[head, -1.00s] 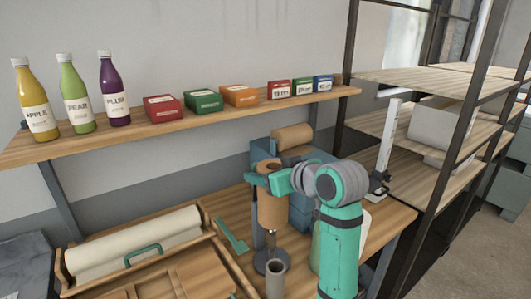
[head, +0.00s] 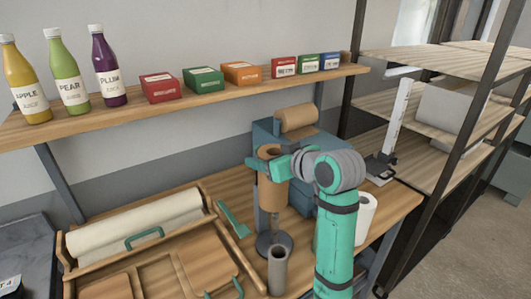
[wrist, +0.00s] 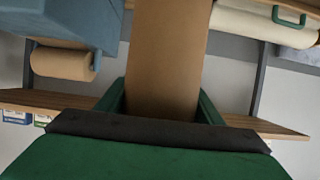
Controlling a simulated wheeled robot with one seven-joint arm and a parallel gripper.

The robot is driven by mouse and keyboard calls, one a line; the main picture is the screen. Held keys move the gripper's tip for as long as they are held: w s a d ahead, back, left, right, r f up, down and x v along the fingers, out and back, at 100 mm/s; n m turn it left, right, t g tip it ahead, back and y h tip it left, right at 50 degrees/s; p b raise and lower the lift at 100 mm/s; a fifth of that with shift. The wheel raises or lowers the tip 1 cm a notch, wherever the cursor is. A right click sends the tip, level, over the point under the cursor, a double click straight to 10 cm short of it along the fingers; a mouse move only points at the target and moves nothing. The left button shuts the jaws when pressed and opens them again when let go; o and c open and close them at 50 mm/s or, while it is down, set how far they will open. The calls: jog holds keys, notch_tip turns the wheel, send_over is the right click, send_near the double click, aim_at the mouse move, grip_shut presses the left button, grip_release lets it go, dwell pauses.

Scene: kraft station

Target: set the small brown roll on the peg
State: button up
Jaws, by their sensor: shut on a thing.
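The small brown roll (head: 270,197) is upright, with its open top end showing in the head view. My gripper (head: 268,162) is shut on it near its upper end. In the wrist view the roll (wrist: 165,55) runs between the two fingers of my gripper (wrist: 160,97). The peg (head: 274,224) is a grey stem on a round dark base (head: 275,244), showing just below the roll. The roll's lower end is above the base. Whether the stem's tip is inside the roll is hidden.
A thin post stands just left of the roll. A short grey-brown tube (head: 278,270) stands in front of the base. A blue dispenser (head: 317,155) with another brown roll (head: 297,118) is behind. A white roll (head: 364,217) is right; a wooden tray (head: 115,262) is left.

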jog(key=shift+d+f, duration=0.15)
jog(key=shift+f, duration=0.9)
jog(key=shift+d+f, duration=0.1)
jog(key=shift+f, duration=0.9)
jog(key=shift+d+f, duration=0.1)
jog(key=shift+f, duration=0.95)
jog(key=shift+a+f, duration=0.2)
jog(key=shift+f, duration=0.2)
jog(key=shift+d+f, duration=0.3)
jog(key=shift+f, duration=0.3)
jog(key=shift+s+a+f, duration=0.1)
jog(key=shift+a+f, duration=0.1)
jog(key=shift+f, duration=1)
notch_tip(320, 180, down, 7)
jog(key=shift+r, duration=0.2)
